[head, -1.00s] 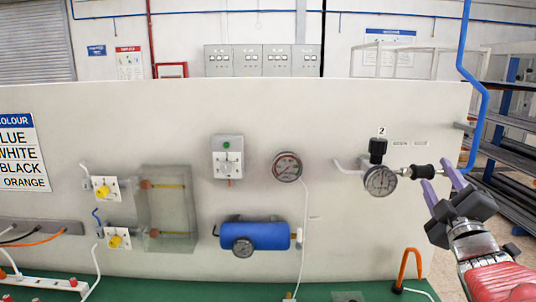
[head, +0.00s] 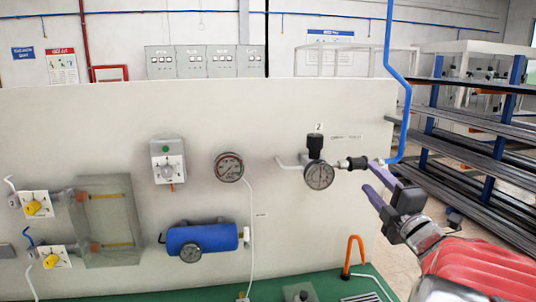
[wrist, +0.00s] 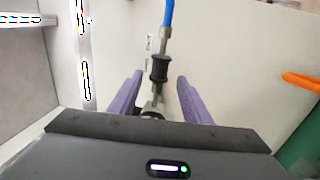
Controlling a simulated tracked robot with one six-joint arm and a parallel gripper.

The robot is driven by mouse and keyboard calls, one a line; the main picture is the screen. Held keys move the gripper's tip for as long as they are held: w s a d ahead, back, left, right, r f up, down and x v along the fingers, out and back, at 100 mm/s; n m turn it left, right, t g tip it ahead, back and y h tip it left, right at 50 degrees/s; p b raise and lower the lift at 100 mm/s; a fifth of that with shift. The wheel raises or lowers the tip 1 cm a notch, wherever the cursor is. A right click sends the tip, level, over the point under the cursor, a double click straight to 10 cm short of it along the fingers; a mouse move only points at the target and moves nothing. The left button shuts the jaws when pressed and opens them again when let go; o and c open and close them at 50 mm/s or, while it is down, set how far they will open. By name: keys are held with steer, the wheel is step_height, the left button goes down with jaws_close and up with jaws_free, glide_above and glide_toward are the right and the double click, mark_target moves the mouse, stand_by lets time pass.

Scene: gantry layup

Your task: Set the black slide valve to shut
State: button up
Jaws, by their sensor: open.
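The black slide valve (head: 354,163) is a ribbed black sleeve on the metal line between the round gauge (head: 319,176) and the blue pipe (head: 397,135), at the panel's right edge. It also shows in the wrist view (wrist: 159,69), ahead of and between my fingertips. My gripper (head: 372,178) is open, with its two purple fingers close to the valve's right end in the head view. In the wrist view my gripper (wrist: 159,85) has one finger on either side of the sleeve, with gaps visible; I see no contact. The sleeve's set position cannot be told.
A black knob (head: 315,146) stands on top of the gauge. An orange hook-shaped tube (head: 348,256) rises from the green bench (head: 372,283) below. Metal racks (head: 470,125) stand at the right.

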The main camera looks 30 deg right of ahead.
mark_target(357, 163)
steer(key=x, duration=1.2)
steer(key=shift+w+d, duration=0.2)
steer(key=shift+w, duration=0.1)
jaws_close()
